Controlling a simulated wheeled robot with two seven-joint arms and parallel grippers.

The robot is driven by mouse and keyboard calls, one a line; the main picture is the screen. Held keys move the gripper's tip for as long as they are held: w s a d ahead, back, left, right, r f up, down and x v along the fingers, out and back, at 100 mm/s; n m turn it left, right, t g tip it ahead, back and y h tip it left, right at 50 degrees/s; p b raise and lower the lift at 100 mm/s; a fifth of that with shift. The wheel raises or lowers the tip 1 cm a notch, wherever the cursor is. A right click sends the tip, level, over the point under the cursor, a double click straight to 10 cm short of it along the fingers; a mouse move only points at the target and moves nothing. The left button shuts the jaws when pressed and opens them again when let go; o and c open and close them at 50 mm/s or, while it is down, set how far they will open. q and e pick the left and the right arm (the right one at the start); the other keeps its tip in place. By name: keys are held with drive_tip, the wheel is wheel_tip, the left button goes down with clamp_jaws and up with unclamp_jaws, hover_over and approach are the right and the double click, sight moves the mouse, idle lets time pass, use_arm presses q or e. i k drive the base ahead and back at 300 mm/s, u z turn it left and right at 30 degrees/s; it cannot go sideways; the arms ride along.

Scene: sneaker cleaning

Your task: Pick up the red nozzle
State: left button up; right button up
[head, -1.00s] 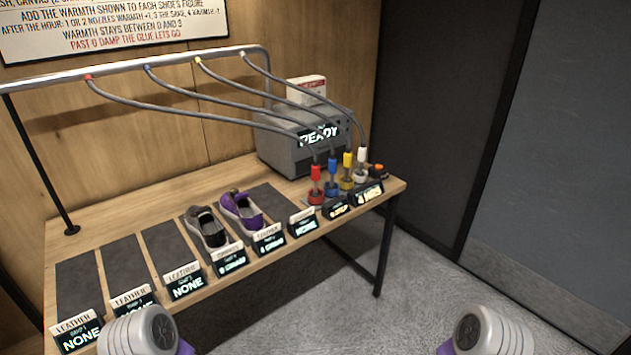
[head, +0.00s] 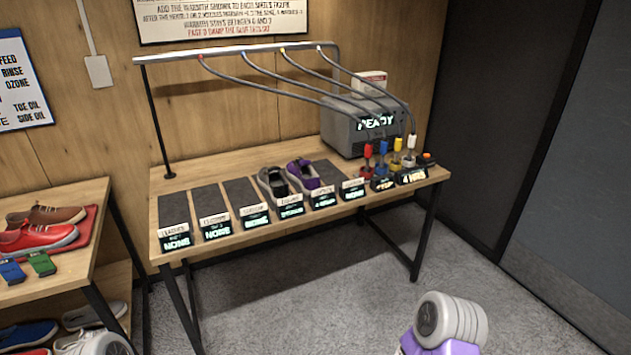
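The red nozzle (head: 368,151) stands upright at the right end of the workbench (head: 160,205), left-most in a row with a blue nozzle (head: 382,148), a yellow nozzle (head: 397,145) and a white nozzle (head: 411,142). A grey hose runs from the overhead rail (head: 240,49) to each nozzle. A grey machine (head: 345,130) reading READY is behind them. Part of my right arm shows at the lower right, well short of the bench. Neither gripper's fingers are in view.
A grey shoe (head: 272,183) and a purple shoe (head: 303,177) sit on dark mats with small displays in front. A shoe shelf (head: 75,200) stands at the left with a red shoe (head: 36,238). The grey carpet (head: 320,285) before the bench is clear.

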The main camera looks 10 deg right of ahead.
sight(368, 151)
drive_tip(key=u, duration=0.45)
drive_tip(key=k, duration=0.2)
drive_tip(key=z, duration=1.35)
drive_tip(key=i, duration=1.9)
drive_tip(key=u, duration=1)
